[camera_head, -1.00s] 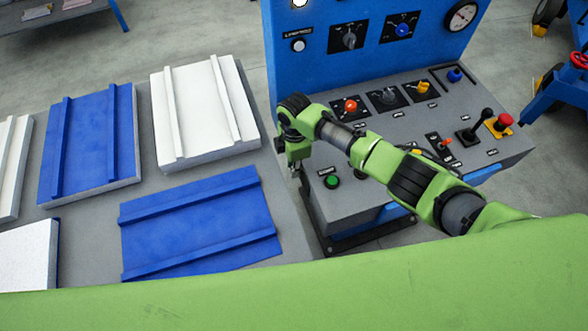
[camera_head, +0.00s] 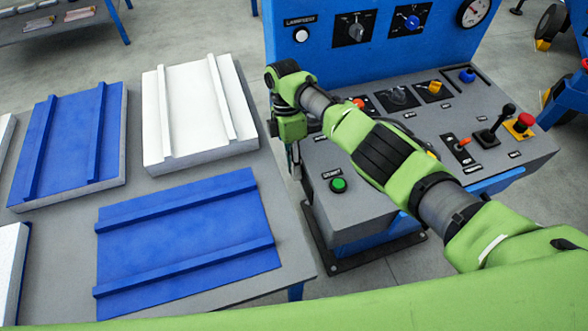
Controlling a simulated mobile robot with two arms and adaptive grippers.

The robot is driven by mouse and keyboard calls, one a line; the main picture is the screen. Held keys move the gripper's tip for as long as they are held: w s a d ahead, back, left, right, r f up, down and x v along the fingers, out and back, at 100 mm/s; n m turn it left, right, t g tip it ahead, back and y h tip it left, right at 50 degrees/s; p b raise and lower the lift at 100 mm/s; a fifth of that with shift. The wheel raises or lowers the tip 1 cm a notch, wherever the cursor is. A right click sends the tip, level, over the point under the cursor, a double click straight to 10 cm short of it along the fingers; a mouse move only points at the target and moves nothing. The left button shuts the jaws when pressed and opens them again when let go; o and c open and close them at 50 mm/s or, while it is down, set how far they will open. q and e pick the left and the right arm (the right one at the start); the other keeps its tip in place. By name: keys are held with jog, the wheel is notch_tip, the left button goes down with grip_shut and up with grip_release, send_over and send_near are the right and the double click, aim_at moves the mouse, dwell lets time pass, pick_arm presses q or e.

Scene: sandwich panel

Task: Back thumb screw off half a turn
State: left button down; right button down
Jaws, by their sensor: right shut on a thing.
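My right gripper (camera_head: 294,164) points down at the near left edge of the control console (camera_head: 370,205), left of the green start button (camera_head: 338,185). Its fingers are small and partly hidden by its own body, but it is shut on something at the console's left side. I cannot make out the thing between the fingers, and no thumb screw shows clearly in the head view. My left gripper is not in view.
The console carries a red-topped button (camera_head: 524,120), a black lever (camera_head: 502,117) and a yellow knob (camera_head: 435,87). Left of it, a grey table (camera_head: 245,282) holds blue and white panels, including a blue one (camera_head: 185,240). A narrow gap separates table and console.

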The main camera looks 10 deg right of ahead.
jog(key=shift+d, duration=0.1)
jog(key=c, duration=1.9)
grip_release()
jog(key=shift+r, duration=0.1)
jog(key=v, duration=1.1)
jog(key=shift+w+r, duration=0.15)
jog(key=shift+r, duration=0.25)
